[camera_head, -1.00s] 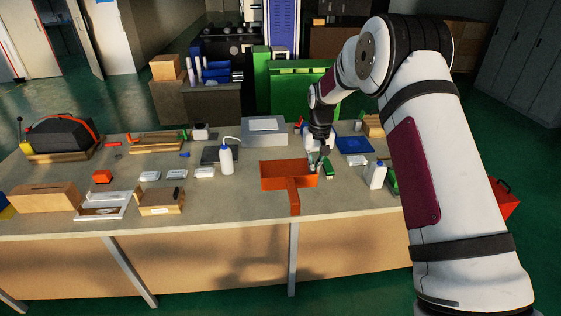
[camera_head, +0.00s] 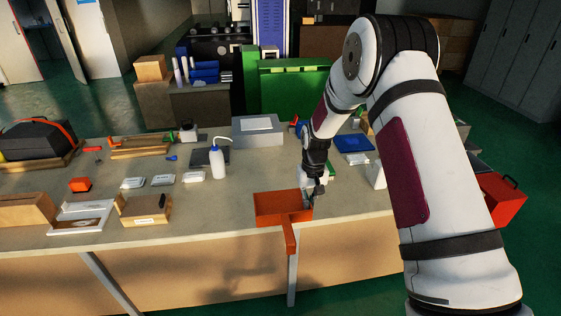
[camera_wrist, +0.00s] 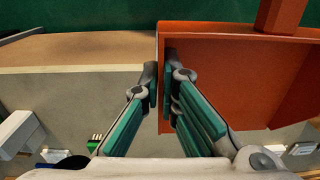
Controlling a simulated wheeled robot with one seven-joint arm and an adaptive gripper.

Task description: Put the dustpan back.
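The orange dustpan (camera_head: 275,206) is at the front edge of the bench, its handle (camera_head: 290,238) pointing toward me and reaching past the edge in the picture. My gripper (camera_head: 316,200) is at the pan's right side. In the wrist view the pan (camera_wrist: 235,75) fills the upper right, and my gripper's fingers (camera_wrist: 161,85) lie on either side of its side wall, closed on it. The pan looks held a little above the bench top; the exact gap cannot be told.
A white squeeze bottle (camera_head: 217,163), a wooden box (camera_head: 146,206) and small white boxes stand left of the pan. A grey box (camera_head: 258,131) and a blue tray (camera_head: 352,143) lie behind. A red toolbox (camera_head: 501,200) is at right. The bench front between is clear.

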